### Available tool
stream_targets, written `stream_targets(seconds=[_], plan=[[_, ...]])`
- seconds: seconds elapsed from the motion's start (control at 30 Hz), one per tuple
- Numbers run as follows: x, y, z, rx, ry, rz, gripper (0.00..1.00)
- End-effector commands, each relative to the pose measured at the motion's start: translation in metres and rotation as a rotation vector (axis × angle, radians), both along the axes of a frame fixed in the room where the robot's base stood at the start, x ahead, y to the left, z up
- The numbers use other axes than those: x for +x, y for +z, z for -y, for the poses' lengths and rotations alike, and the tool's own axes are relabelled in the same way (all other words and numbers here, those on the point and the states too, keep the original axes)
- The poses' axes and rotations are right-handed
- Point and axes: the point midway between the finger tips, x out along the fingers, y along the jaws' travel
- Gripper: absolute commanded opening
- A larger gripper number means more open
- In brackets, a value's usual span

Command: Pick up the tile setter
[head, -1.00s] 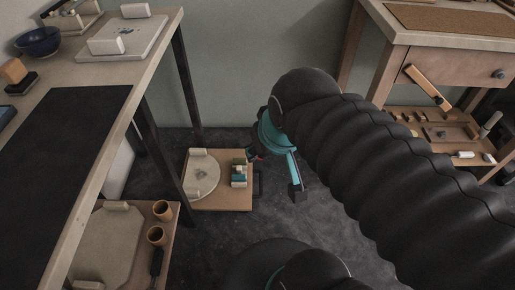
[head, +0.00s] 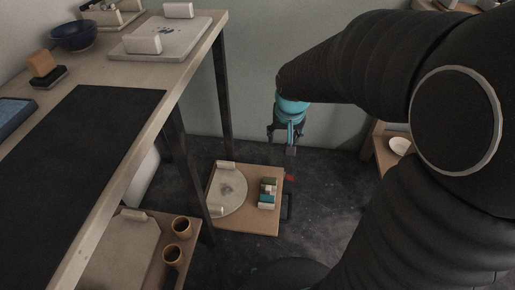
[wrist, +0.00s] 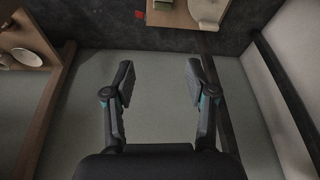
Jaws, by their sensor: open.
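I cannot tell for certain which thing is the tile setter. A small block with teal, cream and dark parts (head: 268,193) lies on a low wooden board (head: 255,227) near the floor. On the table, a wooden block on a dark base (head: 42,69) stands at the left. My gripper (head: 289,143) hangs beyond the low board in the head view, pointing down, apart from everything. In the wrist view my gripper (wrist: 160,78) is open, with nothing between its fingers. The low board (wrist: 172,17) shows at that view's top edge.
A round pale plate with two grips (head: 230,190) shares the low board. The long table (head: 190,60) holds a black mat (head: 85,135), a blue bowl (head: 73,36) and a slab (head: 165,42). Table legs (head: 222,90) stand near the board. A small red thing (head: 289,178) lies beside it.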

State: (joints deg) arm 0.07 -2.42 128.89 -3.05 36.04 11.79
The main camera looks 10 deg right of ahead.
Motion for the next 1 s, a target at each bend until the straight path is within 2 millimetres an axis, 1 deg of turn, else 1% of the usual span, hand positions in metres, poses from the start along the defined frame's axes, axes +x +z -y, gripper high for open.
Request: stream_targets(seconds=[0.03, 0.17, 0.2, 0.27, 0.3, 0.37, 0.4, 0.47, 0.5, 0.6, 0.7, 0.8, 1.0], plan=[[0.012, -0.024, 0.000, 0.001, -0.008, -0.020, 0.56], [0.040, -0.072, -0.001, 0.006, -0.035, -0.054, 0.56], [0.048, -0.088, -0.001, 0.008, -0.043, -0.064, 0.56], [0.058, -0.112, -0.001, 0.010, -0.055, -0.079, 0.56], [0.065, -0.129, -0.002, 0.011, -0.063, -0.090, 0.56], [0.074, -0.155, -0.002, 0.013, -0.076, -0.106, 0.56], [0.080, -0.173, -0.002, 0.015, -0.083, -0.115, 0.56], [0.087, -0.200, -0.002, 0.016, -0.095, -0.130, 0.56], [0.091, -0.217, -0.002, 0.017, -0.102, -0.138, 0.56], [0.099, -0.255, -0.003, 0.020, -0.120, -0.158, 0.56], [0.103, -0.284, -0.003, 0.023, -0.132, -0.172, 0.56], [0.105, -0.303, -0.003, 0.025, -0.141, -0.182, 0.56], [0.107, -0.325, -0.003, 0.025, -0.146, -0.187, 0.56]])
